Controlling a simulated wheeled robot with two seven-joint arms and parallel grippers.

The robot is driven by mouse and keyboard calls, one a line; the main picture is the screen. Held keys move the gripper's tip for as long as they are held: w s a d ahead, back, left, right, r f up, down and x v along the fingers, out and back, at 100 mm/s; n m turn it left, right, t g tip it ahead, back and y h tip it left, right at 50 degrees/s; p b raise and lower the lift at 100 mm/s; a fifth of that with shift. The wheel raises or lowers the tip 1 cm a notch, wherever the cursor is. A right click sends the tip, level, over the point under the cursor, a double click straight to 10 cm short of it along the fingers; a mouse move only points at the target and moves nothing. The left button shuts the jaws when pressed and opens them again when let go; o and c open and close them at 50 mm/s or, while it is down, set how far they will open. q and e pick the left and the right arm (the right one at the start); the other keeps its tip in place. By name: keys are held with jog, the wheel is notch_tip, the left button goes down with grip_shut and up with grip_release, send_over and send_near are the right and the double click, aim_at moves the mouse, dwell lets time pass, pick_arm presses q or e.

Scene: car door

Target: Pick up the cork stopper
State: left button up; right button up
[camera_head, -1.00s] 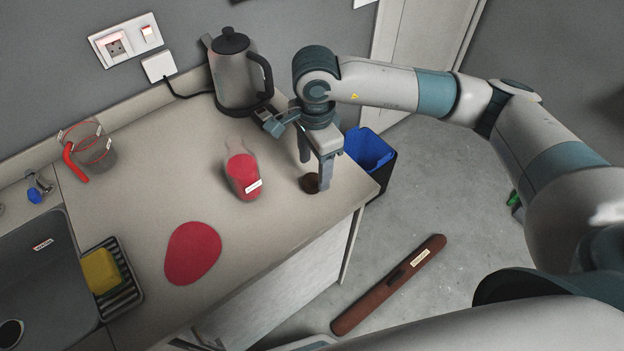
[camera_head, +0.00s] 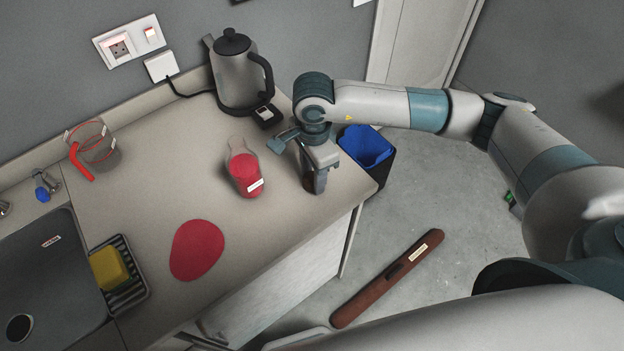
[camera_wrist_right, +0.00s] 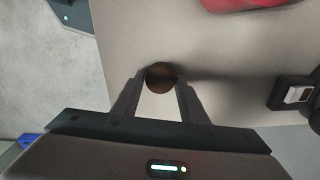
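The cork stopper (camera_wrist_right: 161,76) is a small, round brown piece at the right end of the counter (camera_head: 285,230). In the right wrist view it sits between the fingertips, with a finger against each side. My right gripper (camera_head: 314,184) points down at the counter and appears shut on the stopper. In the head view the fingers hide much of the stopper, and I see no clear gap under it. My left gripper is not in view.
A glass vessel with red contents (camera_head: 246,172) stands left of the gripper. A kettle (camera_head: 236,75) is behind, with a small black-and-white item (camera_head: 265,113) beside it. A red mat (camera_head: 197,249) lies in front. The counter's right edge is close, with a blue-lined bin (camera_head: 368,148) beyond.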

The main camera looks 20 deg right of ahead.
aim_at(312, 178)
jog(key=c, duration=0.5)
jog(key=shift+r, duration=0.15)
jog(key=shift+r+b, duration=0.55)
jog(key=shift+b, duration=0.05)
notch_tip(312, 178, up, 2)
jog(key=shift+r+b, duration=0.2)
jog(key=shift+b, duration=0.65)
jog(key=s+d+r+b, duration=0.1)
jog(key=d+r, duration=0.1)
jog(key=d, duration=0.1)
jog(key=s+d+r+b, duration=0.2)
jog(key=d+r, duration=0.1)
jog(key=d, duration=0.1)
jog(key=s+d+r+b, duration=0.1)
jog(key=s+d+r, duration=0.1)
jog(key=d, duration=0.1)
jog(key=shift+s+d+r+b, duration=0.1)
jog(key=shift+d+r+b, duration=0.05)
jog(key=shift+d+b, duration=0.15)
